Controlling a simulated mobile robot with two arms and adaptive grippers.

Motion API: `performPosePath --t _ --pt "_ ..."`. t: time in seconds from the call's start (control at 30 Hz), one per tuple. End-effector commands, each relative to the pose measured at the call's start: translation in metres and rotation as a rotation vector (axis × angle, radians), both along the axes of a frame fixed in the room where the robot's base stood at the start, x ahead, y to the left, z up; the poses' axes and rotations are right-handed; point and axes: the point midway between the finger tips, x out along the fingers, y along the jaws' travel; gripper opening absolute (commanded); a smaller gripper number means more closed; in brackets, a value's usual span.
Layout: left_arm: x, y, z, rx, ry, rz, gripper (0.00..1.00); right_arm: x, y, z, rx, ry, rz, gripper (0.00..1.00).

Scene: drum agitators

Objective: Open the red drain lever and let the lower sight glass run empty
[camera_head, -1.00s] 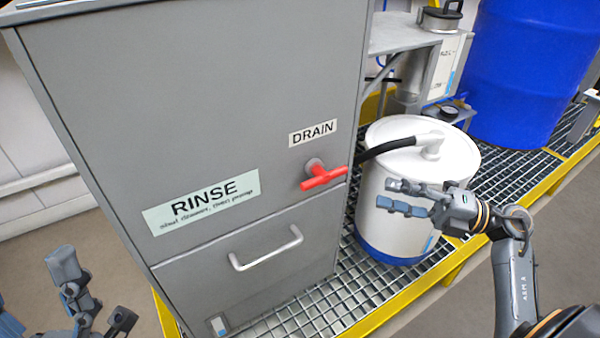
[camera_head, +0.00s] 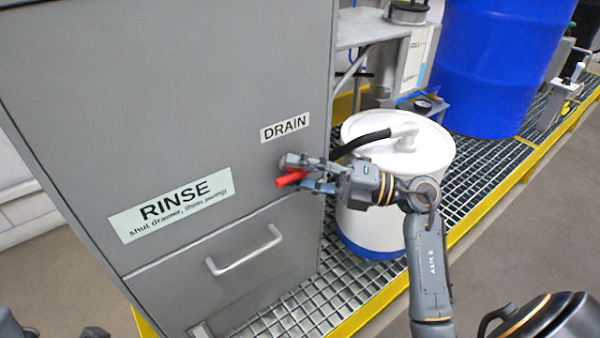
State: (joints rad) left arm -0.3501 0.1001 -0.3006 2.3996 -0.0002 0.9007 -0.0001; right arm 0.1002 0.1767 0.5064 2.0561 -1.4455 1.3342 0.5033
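The red drain lever (camera_head: 289,180) sticks out of the grey cabinet front below the DRAIN label (camera_head: 285,127). It lies roughly crosswise, its left end showing. My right gripper (camera_head: 305,174) is at the lever, one finger above and one below it. The fingers look apart; contact is not clear. The gripper hides the lever's right part and pivot. My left gripper (camera_head: 52,331) shows only as separated fingertips at the bottom left edge, far from the lever. The lower sight glass is not recognisable in view.
A black hose (camera_head: 360,142) runs from behind my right gripper to a white drum (camera_head: 430,160) on the grating (camera_head: 300,302). The cabinet (camera_head: 170,90) has a drawer handle (camera_head: 245,250) and a RINSE label (camera_head: 170,205). A blue drum (camera_head: 495,65) stands behind.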

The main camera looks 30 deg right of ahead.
Motion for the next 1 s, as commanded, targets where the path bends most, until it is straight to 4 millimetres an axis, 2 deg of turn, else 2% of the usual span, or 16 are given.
performPosePath --t 0.17,0.2,0.37,0.4,0.73,1.0 --pt "0.000 0.000 0.000 0.000 0.001 0.000 0.73 0.000 0.000 0.000 0.000 0.000 0.000 0.38" --pt "0.000 0.000 0.000 0.000 0.001 0.000 0.73 0.000 0.000 0.000 0.000 0.000 0.000 0.34" --pt "0.000 0.000 0.000 0.000 0.001 0.000 0.73 0.000 0.000 0.000 0.000 0.000 0.000 0.02" --pt "0.000 0.000 0.000 0.000 0.001 0.000 0.73 0.000 0.000 0.000 0.000 0.000 0.000 0.00" --pt "0.000 0.000 0.003 0.000 0.001 0.000 0.73 0.000 -0.001 0.001 -0.019 -0.001 0.000 0.00" --pt "0.000 0.000 0.018 0.001 0.002 0.000 0.73 0.000 -0.001 0.003 -0.110 -0.012 0.001 0.00"
